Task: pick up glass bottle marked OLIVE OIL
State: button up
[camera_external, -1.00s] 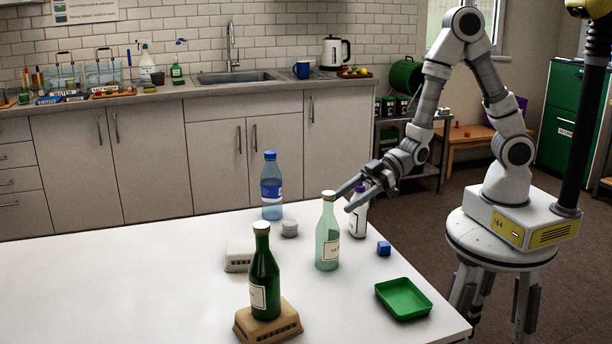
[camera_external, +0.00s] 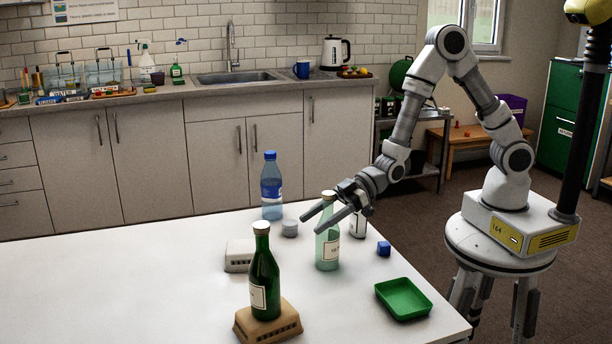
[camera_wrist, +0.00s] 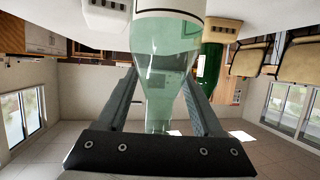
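A pale green, see-through glass bottle (camera_external: 327,250) with a whitish label stands upright on the white table; I cannot read its label. My gripper (camera_external: 312,223) is at its neck and shoulder, with one finger on either side. In the wrist view the bottle (camera_wrist: 165,65) lies between the spread fingers (camera_wrist: 158,85), which show gaps to the glass. A dark green glass bottle (camera_external: 264,272) with a cream label stands on a tan block (camera_external: 268,326); its label is also unreadable. It shows at the right in the wrist view (camera_wrist: 208,62).
A blue water bottle (camera_external: 271,190), grey round piece (camera_external: 290,229) and white block (camera_external: 239,256) stand left of my gripper. A white bottle (camera_external: 358,226) is partly hidden behind it. The table's left is clear.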

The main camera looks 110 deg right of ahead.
grip_shut()
dwell(1.2)
